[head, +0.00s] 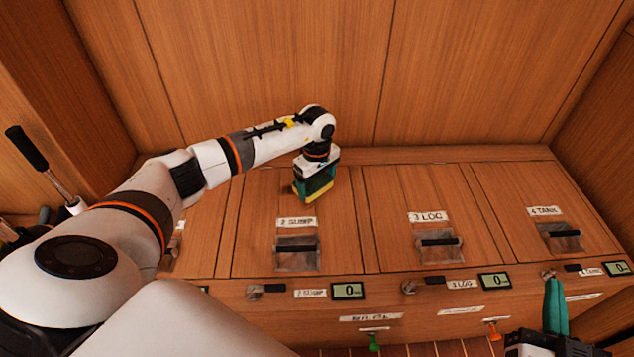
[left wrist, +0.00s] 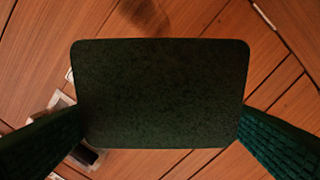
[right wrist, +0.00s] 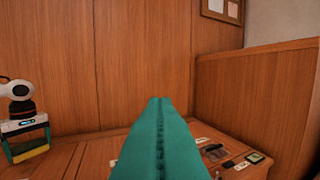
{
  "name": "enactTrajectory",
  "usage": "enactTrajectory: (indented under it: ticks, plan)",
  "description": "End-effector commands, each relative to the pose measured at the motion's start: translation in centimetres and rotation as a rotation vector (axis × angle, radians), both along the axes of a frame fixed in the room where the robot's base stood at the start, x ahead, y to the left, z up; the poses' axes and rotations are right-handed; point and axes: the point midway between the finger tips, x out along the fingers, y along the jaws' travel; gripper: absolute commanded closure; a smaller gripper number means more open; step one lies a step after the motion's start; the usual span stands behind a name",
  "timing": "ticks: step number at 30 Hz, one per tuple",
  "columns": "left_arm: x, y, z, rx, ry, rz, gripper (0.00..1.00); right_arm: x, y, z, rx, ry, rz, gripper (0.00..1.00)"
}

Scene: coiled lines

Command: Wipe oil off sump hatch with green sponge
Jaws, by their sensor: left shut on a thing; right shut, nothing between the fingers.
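The sump hatch (head: 262,205) is a wooden panel labelled "2 SUMP" with a recessed latch (head: 297,252) near its front edge. My left gripper (head: 312,180) is shut on the green sponge (head: 318,193), which has a yellow underside. It is over the hatch's back right part; whether it touches the wood is unclear. The sponge fills the middle of the left wrist view (left wrist: 162,95) between the teal fingers. A dark smudge (left wrist: 145,14) shows on the wood beyond it, oil or shadow. My right gripper (head: 556,305) is shut and empty at the front right.
The log hatch (head: 400,195) and tank hatch (head: 530,200) lie to the right, each with a recessed latch. The front fascia carries small displays (head: 348,290), levers and labels. Green (head: 374,342) and orange (head: 494,330) knobs sit below. A tall wooden wall (head: 290,70) stands behind.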

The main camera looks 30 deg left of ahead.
Motion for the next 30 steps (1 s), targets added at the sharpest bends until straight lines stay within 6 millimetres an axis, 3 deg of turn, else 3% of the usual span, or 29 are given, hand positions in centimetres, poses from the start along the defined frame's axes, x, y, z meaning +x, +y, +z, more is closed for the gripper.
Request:
enactTrajectory:
  ticks: [18, 30]
  plan:
    - [-0.1, 0.0, 1.9, 0.0, 0.0, 0.005, 0.33, -0.9, -1.1, -5.2, -0.086, 0.335, -0.022, 1.0]
    - [-0.1, 0.0, 2.0, 0.0, -0.001, 0.004, 0.33, -1.1, -1.2, -5.6, -0.092, 0.361, -0.023, 1.0]
